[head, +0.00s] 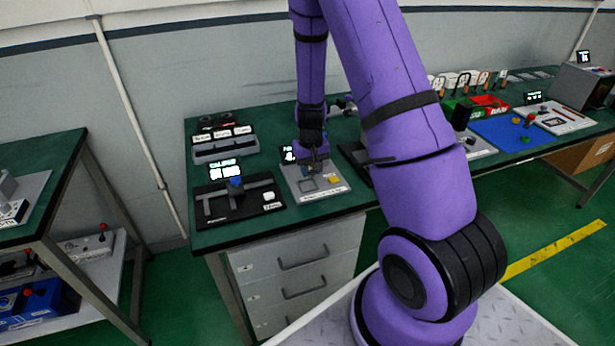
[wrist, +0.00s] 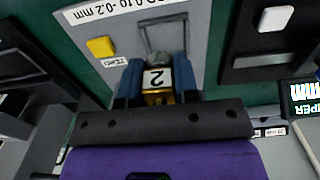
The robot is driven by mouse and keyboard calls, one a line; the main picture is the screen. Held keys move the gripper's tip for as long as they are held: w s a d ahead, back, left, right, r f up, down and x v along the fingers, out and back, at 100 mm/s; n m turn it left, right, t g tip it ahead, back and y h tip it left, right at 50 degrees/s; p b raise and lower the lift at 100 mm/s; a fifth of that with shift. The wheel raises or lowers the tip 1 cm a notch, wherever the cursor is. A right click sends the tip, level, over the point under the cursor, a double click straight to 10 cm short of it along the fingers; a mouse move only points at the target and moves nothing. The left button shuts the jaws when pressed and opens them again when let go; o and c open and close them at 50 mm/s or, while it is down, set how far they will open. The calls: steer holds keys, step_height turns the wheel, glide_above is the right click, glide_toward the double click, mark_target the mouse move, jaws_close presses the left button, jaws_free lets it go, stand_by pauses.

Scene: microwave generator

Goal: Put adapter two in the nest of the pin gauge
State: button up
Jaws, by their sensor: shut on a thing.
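My gripper (wrist: 160,88) is shut on a gold adapter (wrist: 160,98) with a white label reading 2. A rounded grey part lies just past the adapter's label; I cannot tell what it belongs to. The pin gauge is a grey plate (wrist: 205,30) with a yellow ZERO button (wrist: 101,47) and a raised grey bracket (wrist: 145,38). The adapter is close to this bracket in the wrist view; I cannot tell whether they touch. In the head view my gripper (head: 314,168) is over the back part of the gauge plate (head: 300,192), and the adapter is not clearly visible.
A black caliper station (head: 215,217) with a white button (head: 269,196) stands left of the gauge. A grey rack (head: 225,150) is behind it. A small display (head: 289,155) stands at the gauge's back. Other stations, including a blue mat (head: 500,132), fill the bench to the right.

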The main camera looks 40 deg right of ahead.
mark_target(308, 186)
steer(key=shift+w+a+f, duration=0.15)
steer(key=shift+w+a, duration=0.05)
steer(key=shift+w, duration=0.25)
steer(key=shift+f, duration=1.65)
steer(key=shift+s+f, duration=0.1)
steer(key=shift+f, duration=0.5)
